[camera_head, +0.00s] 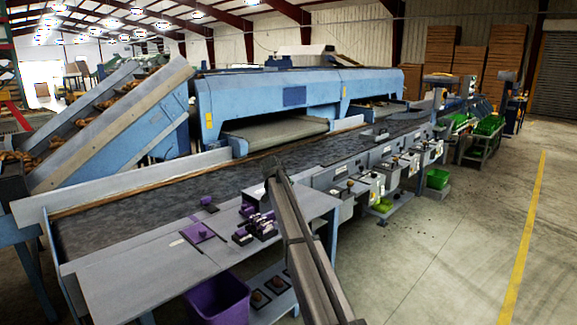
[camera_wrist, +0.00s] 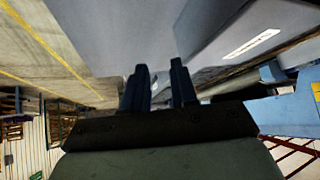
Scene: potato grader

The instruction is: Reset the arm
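My arm (camera_head: 305,245) rises from the bottom edge of the head view, over the right end of the grey table, its dark upper end in front of the conveyor belt. I cannot make out my gripper's fingers in the head view. In the wrist view my gripper (camera_wrist: 160,68) shows two dark fingers with a gap between them and nothing held. Beyond the fingers is a plain grey surface (camera_wrist: 120,30), close up; I cannot tell which part of the machine it is.
A grey table (camera_head: 150,270) holds a purple tray (camera_head: 198,232) and several small dark and purple items (camera_head: 258,226). A purple bin (camera_head: 218,302) stands below. A long dark belt (camera_head: 130,208) runs behind, beside a blue machine (camera_head: 270,97). Open floor (camera_head: 470,240) lies at right.

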